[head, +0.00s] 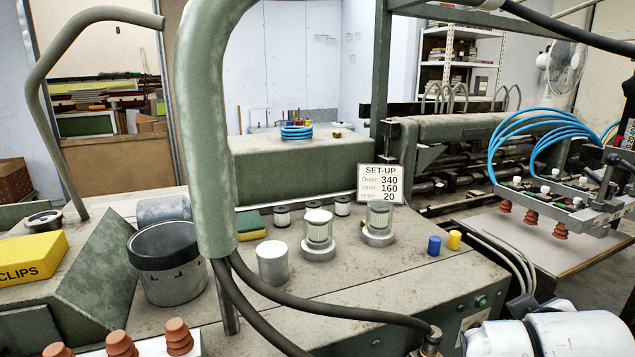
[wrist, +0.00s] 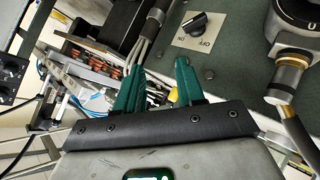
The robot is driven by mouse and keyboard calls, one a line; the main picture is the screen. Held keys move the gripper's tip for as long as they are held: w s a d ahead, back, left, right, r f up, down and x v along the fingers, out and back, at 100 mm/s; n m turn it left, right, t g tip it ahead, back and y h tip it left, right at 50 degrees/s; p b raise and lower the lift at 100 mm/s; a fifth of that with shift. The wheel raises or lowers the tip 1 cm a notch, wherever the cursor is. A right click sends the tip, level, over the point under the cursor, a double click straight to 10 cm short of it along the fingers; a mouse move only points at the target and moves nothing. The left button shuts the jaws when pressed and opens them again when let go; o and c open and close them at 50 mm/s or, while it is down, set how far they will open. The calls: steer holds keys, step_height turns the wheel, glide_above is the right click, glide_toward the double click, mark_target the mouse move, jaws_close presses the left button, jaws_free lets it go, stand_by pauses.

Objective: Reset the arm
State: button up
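My gripper (wrist: 158,80) shows in the wrist view. Its two green fingers stand apart with nothing between them, so it is open and empty. Behind the fingers is a dark green machine panel with an ON/OFF knob (wrist: 192,22). I cannot tell how far the fingertips are from it. White parts of my arm show at the bottom right of the head view. The gripper itself is not in the head view.
A thick green bent pipe (head: 205,130) rises from the machine top. A metal pot (head: 168,262), a yellow CLIPS box (head: 30,260) and a set-up card (head: 380,184) stand there. Suction cups (head: 532,216) hang at the right. In the wrist view, a metal fitting (wrist: 287,80) is right of the fingers.

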steer(key=s+a+f+m+g+y, duration=0.1)
steer(key=s+f+g, duration=0.3)
steer(key=s+f, duration=1.1)
steer(key=s+a+f+m+g+y, duration=0.2)
steer(key=s+a+f+g+y, duration=0.2)
steer(key=s+f, duration=1.1)
steer(key=shift+s+f+g, duration=0.3)
steer(key=shift+f, duration=0.15)
steer(key=shift+c, duration=0.2)
